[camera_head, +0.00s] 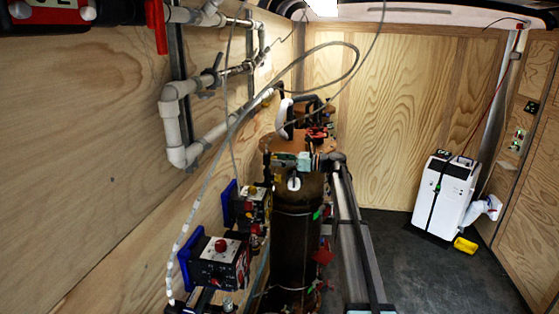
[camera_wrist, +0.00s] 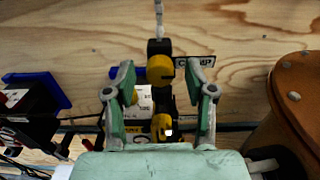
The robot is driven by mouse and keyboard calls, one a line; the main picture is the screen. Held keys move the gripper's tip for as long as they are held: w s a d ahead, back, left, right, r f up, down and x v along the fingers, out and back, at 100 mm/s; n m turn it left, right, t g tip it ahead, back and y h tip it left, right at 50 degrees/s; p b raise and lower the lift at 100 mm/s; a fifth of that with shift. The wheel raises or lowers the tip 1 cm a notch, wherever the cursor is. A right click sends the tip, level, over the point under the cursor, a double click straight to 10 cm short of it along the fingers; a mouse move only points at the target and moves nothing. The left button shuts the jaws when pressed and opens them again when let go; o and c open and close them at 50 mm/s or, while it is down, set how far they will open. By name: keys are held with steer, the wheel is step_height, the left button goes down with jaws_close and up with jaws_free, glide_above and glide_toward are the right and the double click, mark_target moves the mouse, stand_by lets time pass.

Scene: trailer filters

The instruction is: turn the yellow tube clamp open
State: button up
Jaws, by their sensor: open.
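In the wrist view, my gripper (camera_wrist: 160,80) is open, with one green finger on each side of the picture's middle. A round yellow knob (camera_wrist: 160,69) on a black body shows between the fingertips, in front of the wooden wall. A partly covered black label (camera_wrist: 196,62) ending in "MP" is beside it. A pale tube or cable rises from the top of its body. A second yellow knob (camera_wrist: 161,127) sits lower, between the fingers and nearer the palm. Nothing is visibly gripped. I cannot tell the distance from the fingertips to the upper knob.
A blue-backed box (camera_wrist: 35,90) is at the left and a brown rounded body (camera_wrist: 290,105) at the right in the wrist view. In the head view, white pipes (camera_head: 172,125) run along the left wall. A white unit (camera_head: 443,195) stands on open floor (camera_head: 420,270).

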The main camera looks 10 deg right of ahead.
jaws_close()
steer(key=shift+f+n+b, duration=0.1)
steer(key=shift+n+b, duration=0.3)
steer(key=shift+b, duration=0.1)
steer(key=n+b, duration=0.2)
steer(key=b, duration=0.1)
steer(key=shift+f+n, duration=0.15)
steer(key=shift+n, duration=0.15)
steer(key=n+b, duration=0.5)
steer(key=b, duration=0.1)
steer(key=shift+s+n, duration=0.1)
steer(key=shift+n, duration=0.2)
steer(key=n+b, duration=0.5)
steer(key=shift+b, duration=0.35)
steer(key=n+b, duration=0.3)
steer(key=n, duration=0.1)
